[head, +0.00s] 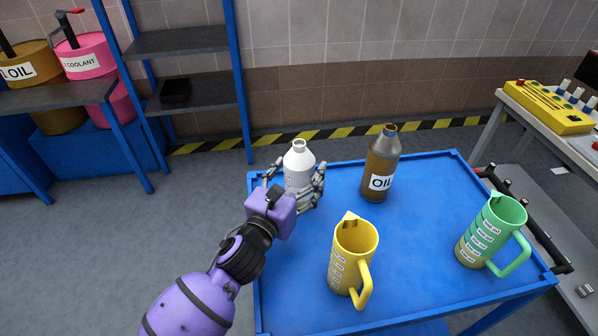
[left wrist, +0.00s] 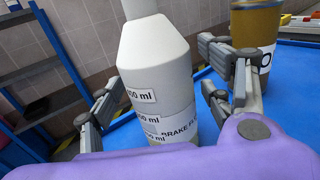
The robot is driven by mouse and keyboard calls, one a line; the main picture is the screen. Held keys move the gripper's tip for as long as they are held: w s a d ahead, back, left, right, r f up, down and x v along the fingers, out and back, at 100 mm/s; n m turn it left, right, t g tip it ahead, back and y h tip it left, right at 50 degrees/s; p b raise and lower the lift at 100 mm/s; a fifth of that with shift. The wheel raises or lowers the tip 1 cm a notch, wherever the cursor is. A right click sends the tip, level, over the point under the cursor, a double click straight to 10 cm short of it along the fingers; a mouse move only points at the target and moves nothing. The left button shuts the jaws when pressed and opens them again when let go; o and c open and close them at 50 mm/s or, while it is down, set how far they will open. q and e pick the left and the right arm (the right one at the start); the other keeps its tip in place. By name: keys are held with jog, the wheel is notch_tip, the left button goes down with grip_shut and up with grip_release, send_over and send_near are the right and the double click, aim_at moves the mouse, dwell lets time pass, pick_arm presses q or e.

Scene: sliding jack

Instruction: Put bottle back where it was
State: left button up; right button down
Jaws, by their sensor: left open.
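A white bottle (head: 299,165) stands upright on the blue table (head: 420,213) near its back left corner. In the left wrist view the same white bottle (left wrist: 160,75) fills the middle and shows a "BRAKE" label and "ml" marks. My left gripper (head: 300,190) has its fingers on both sides of the bottle. In the left wrist view the left gripper (left wrist: 165,100) is open, with a gap between the right finger and the bottle; whether the left finger touches cannot be told. My right gripper is not in view.
A brown oil bottle (head: 381,165) stands to the right of the white bottle. A yellow jug (head: 352,255) is in front and a green jug (head: 491,232) at the right. Blue shelving (head: 180,45) stands behind left. The table's middle is free.

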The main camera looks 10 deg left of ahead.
pick_arm(q)
jog(key=s+a+b, duration=0.1)
jog(key=s+a, duration=0.1)
jog(key=s, duration=0.9)
jog(key=shift+s, duration=0.15)
